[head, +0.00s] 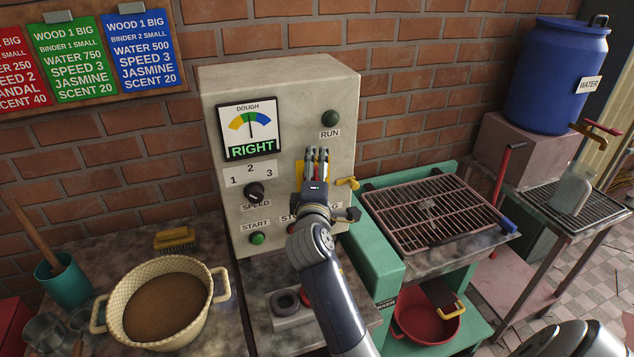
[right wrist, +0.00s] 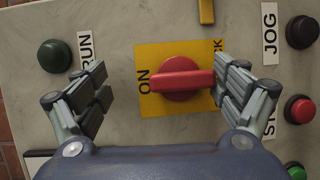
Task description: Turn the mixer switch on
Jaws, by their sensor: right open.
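The mixer switch is a red rotary handle (right wrist: 182,78) on a yellow plate (right wrist: 150,105) in the right wrist view. The word ON is printed at the left of the plate; lettering at its right is partly hidden by a finger. The handle lies roughly across that picture. My right gripper (right wrist: 170,88) is open, one finger on each side of the handle, with a clear gap on the left; contact on the right cannot be told. In the head view my right gripper (head: 317,153) covers the switch on the front of the pale mixer panel (head: 285,100). My left gripper is not in view.
Near the switch are a green RUN button (head: 330,118), a black speed knob (head: 253,192), a green start button (head: 257,239) and a yellow lever (head: 347,183). A bowl (head: 112,307) stands left, a rack (head: 432,212) right. A blue water barrel (head: 555,75) is at the far right.

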